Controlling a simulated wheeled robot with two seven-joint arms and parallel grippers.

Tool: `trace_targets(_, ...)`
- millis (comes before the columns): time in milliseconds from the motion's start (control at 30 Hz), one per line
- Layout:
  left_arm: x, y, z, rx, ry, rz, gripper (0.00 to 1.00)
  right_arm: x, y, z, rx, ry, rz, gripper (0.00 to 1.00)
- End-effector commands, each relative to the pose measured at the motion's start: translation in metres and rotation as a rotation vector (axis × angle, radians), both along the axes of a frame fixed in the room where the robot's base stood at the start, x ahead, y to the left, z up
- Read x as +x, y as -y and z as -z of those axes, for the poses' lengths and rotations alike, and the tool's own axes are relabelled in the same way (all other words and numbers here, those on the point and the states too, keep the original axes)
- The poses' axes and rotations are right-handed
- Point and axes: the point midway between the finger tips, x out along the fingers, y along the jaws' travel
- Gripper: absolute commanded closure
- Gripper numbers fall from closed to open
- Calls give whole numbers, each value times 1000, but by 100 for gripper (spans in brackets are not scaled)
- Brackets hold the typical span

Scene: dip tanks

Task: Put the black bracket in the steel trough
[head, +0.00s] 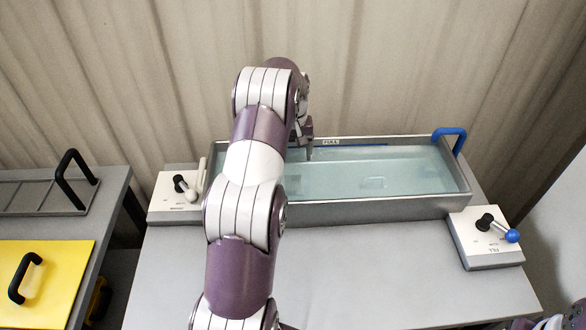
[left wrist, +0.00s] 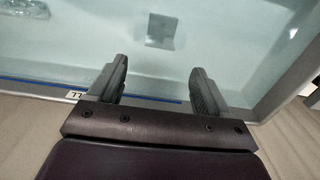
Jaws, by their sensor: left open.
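The steel trough (head: 390,208) stands at the back of the grey table, filled with clear, pale blue-green liquid. My left gripper (head: 308,148) is over the trough's far side, pointing down, partly hidden by my own arm. In the left wrist view the gripper (left wrist: 158,82) is open, with nothing between its fingers. A small grey square shape (left wrist: 160,30) shows in the liquid beyond the fingertips; I cannot tell what it is. No loose black bracket can be made out in either view. My right gripper is not in view.
A blue handle (head: 449,133) rises at the trough's right end. Lever boxes stand at left (head: 178,190) and right (head: 487,236). A side table at left holds a yellow lid (head: 55,275) and a grey rack (head: 35,198), both with black handles. The front tabletop (head: 370,270) is clear.

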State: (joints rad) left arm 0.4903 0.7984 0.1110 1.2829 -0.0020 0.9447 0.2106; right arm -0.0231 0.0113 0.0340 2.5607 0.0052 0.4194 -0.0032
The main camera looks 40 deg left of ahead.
Motion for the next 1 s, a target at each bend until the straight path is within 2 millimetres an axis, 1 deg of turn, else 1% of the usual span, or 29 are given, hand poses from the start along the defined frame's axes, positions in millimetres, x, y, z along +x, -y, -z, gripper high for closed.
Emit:
trace_targets(33,0,0,-13,-1,-2,0,22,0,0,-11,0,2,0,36)
trace_targets(100,-1,3,-19,-2,-2,6,22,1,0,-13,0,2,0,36)
trace_targets(133,-2,9,-22,-1,-1,18,22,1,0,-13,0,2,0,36)
trace_targets(167,-3,18,-26,1,3,40,22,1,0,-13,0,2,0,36)
trace_targets(233,-13,58,-40,6,16,131,22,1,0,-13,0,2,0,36)
trace_targets(267,-22,80,-46,11,25,183,22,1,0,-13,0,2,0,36)
trace_targets(300,-38,111,-54,16,36,261,22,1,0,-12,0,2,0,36)
trace_targets(367,-70,154,-63,22,56,377,22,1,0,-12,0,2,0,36)
trace_targets(400,-93,178,-66,26,68,450,22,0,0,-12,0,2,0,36)
trace_targets(467,-129,206,-68,31,85,547,22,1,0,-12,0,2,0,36)
trace_targets(500,-151,219,-68,33,95,600,22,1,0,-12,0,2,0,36)
trace_targets(600,-191,238,-65,36,109,690,22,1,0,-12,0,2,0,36)
trace_targets(667,-202,242,-64,37,113,716,22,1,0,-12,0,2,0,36)
trace_targets(733,-207,243,-63,37,114,726,22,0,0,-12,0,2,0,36)
trace_targets(1000,-207,243,-63,36,111,722,22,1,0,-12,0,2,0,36)
